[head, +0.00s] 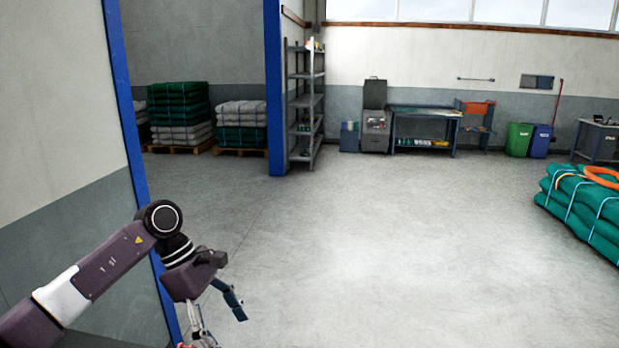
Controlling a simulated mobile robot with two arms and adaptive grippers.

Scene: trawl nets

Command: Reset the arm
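My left arm comes in from the left edge and bends down at its wrist in the lower left of the head view. My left gripper (225,330) points down near the bottom edge, with its fingers spread apart. I see nothing held between the fingers; the lower finger is partly cut off by the frame. My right arm and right gripper are not in view.
A blue-edged wall corner (128,120) stands close behind my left arm. Green wrapped net bundles (580,205) lie at the right. Shelving (305,105), a workbench (425,112) and bins (518,138) line the back. The middle floor (370,240) is clear.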

